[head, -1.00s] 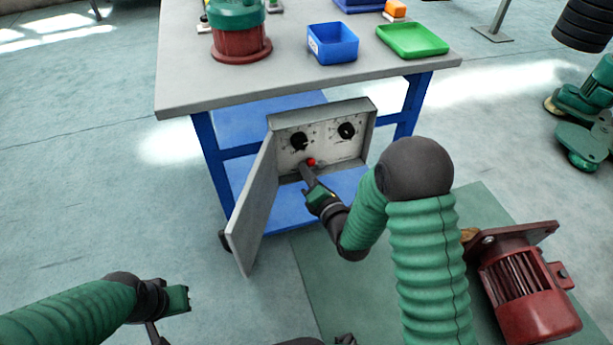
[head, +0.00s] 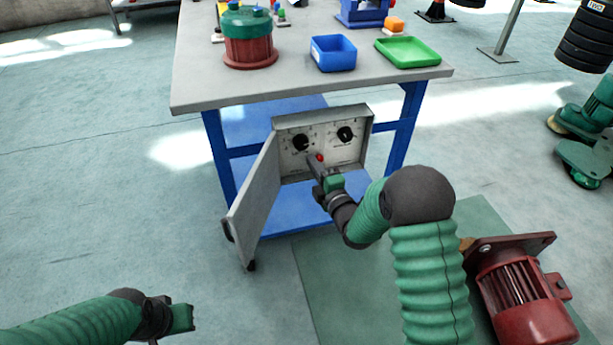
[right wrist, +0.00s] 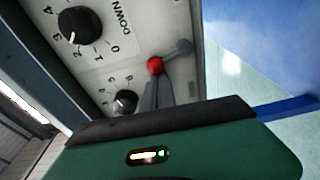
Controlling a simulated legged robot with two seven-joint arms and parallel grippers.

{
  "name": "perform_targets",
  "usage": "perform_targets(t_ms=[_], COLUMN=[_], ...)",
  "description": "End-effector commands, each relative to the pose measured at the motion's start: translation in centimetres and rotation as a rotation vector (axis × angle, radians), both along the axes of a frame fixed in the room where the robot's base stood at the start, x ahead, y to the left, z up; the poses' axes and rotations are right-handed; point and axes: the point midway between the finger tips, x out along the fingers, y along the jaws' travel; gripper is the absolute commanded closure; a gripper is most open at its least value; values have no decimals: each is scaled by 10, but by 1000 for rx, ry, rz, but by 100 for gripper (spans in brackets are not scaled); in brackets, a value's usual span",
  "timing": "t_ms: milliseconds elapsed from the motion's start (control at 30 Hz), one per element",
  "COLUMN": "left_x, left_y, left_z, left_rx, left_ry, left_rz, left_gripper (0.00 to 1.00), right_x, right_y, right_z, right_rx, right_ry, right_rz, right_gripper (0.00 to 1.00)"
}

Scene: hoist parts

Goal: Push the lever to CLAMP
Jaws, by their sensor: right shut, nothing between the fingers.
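The lever with a red ball knob (head: 320,157) sits low on the grey control panel, below and between two black dials. In the right wrist view the red knob (right wrist: 155,66) tops a short grey arm running up and right. In the wrist view the dark fingers (right wrist: 156,92) end right below the knob. No CLAMP label is readable. My left gripper (head: 182,317) is low at the left, away from the panel; its fingers are unclear.
The panel box's door (head: 253,205) hangs open on the left. Above is the table (head: 290,85) with a blue bin (head: 333,53), a green tray (head: 407,51) and a green-red housing (head: 249,38). A red motor (head: 522,290) lies at right. The left floor is clear.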

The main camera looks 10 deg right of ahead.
Motion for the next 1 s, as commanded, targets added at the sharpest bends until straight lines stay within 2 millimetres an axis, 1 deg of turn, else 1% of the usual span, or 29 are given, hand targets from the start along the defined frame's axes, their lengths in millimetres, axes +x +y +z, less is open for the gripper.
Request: perform_targets(t_ms=[400, 800, 1000], left_x=[0, 0, 0], left_y=[0, 0, 0], left_z=[1, 0, 0], left_rx=[0, 0, 0], left_ry=[0, 0, 0], left_rz=[0, 0, 0], left_gripper=[100, 100, 100], right_x=[0, 1, 1], right_y=[-20, -39, -47], right_z=[8, 8, 7], right_rx=[393, 764, 912], right_ry=[13, 26, 30], right_rz=[-2, -3, -3], right_gripper=[100, 100, 100])
